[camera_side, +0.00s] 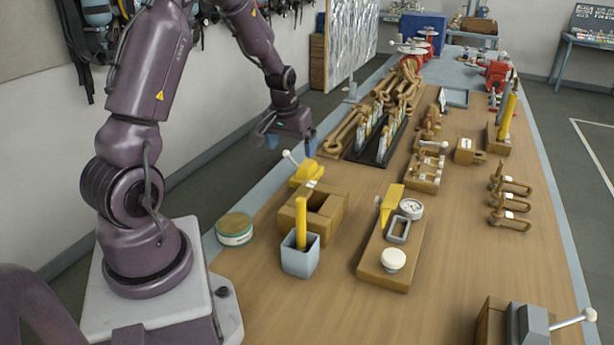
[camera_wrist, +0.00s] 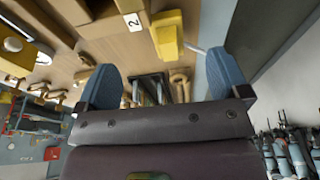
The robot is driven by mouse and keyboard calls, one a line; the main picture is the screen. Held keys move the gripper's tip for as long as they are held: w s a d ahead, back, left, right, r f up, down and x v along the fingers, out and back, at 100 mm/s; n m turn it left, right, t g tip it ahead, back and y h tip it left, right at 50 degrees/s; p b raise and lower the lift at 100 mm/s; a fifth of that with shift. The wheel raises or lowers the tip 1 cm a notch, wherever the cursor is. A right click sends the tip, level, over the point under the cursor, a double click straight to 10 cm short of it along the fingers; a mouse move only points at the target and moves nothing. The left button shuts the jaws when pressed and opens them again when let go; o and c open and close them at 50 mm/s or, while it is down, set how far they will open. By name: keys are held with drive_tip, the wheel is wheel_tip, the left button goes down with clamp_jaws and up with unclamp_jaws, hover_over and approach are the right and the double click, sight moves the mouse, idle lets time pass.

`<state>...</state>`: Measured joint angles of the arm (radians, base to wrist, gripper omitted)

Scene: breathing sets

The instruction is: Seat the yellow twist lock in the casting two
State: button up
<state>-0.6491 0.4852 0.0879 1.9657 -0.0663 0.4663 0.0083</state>
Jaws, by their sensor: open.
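The yellow twist lock (camera_side: 305,174), with a thin lever ending in a white ball, sits just behind the brown block-like casting two (camera_side: 322,215) in the side view. In the wrist view the twist lock (camera_wrist: 165,38) is beside the casting's white "2" label (camera_wrist: 132,22); I cannot tell whether they touch. My gripper (camera_side: 291,143) is above and behind the twist lock, near the table's left edge. Its blue fingertips are wide apart and empty, also in the wrist view (camera_wrist: 162,82).
A grey cup (camera_side: 300,260) holding a yellow bar stands in front of the casting. A wooden board (camera_side: 384,271) with a gauge and white knob is to the right. A round tin (camera_side: 234,230) is at left. Chains and a black rack (camera_side: 378,146) lie behind.

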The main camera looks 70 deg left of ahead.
drive_tip(key=w+a+t+y, duration=0.1)
drive_tip(key=w+a, duration=0.2)
hover_over(307, 164)
drive_tip(key=s+d, duration=0.2)
wheel_tip(307, 164, down, 6)
drive_tip(key=shift+w+r, duration=0.1)
drive_tip(key=shift+r, duration=0.1)
drive_tip(key=shift+x, duration=3.15)
drive_tip(key=shift+w+a, duration=0.1)
drive_tip(key=shift+a, duration=0.05)
drive_tip(key=shift+r, duration=0.15)
drive_tip(key=c, duration=1.4)
